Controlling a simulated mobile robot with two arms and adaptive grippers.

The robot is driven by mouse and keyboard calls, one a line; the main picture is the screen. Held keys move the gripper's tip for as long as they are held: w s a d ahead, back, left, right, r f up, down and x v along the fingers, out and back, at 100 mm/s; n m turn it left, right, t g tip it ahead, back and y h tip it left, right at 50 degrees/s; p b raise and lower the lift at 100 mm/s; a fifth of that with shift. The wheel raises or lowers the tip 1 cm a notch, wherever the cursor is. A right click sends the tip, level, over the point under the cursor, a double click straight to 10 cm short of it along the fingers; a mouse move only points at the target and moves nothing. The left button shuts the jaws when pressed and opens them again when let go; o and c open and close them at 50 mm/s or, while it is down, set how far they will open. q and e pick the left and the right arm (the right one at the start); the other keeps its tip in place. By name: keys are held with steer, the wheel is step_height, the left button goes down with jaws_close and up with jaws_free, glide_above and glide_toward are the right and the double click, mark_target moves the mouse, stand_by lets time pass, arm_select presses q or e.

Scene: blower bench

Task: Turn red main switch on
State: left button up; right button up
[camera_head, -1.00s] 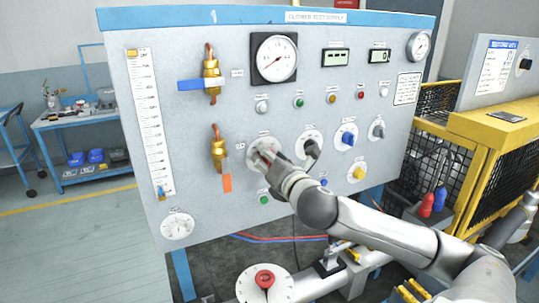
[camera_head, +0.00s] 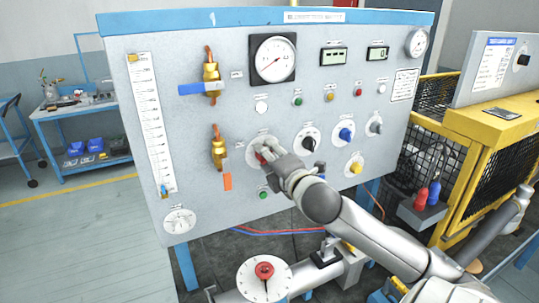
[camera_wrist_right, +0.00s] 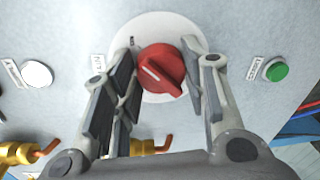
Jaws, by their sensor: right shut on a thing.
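The red main switch (camera_head: 262,157) is a rotary knob on a round white plate, low in the middle of the panel (camera_head: 330,100). In the head view my right gripper (camera_head: 268,151) reaches it from the lower right and hides most of it. In the right wrist view the red knob (camera_wrist_right: 163,71) sits between the two fingers of my right gripper (camera_wrist_right: 160,75), which is shut on it. A white mark on the knob's face lies at a slant. The plate's lettering is too small to read. My left gripper is not in view.
Close right of the switch are a black knob (camera_head: 308,144) and a blue knob (camera_head: 346,134). A green button (camera_head: 263,192) lies below it. Brass valves (camera_head: 219,150) stand out to the left.

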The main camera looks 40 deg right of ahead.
stand_by(0.3)
steer(key=o, duration=1)
steer(key=v, duration=0.7)
steer(key=shift+s, duration=0.25)
steer(key=shift+a, duration=0.1)
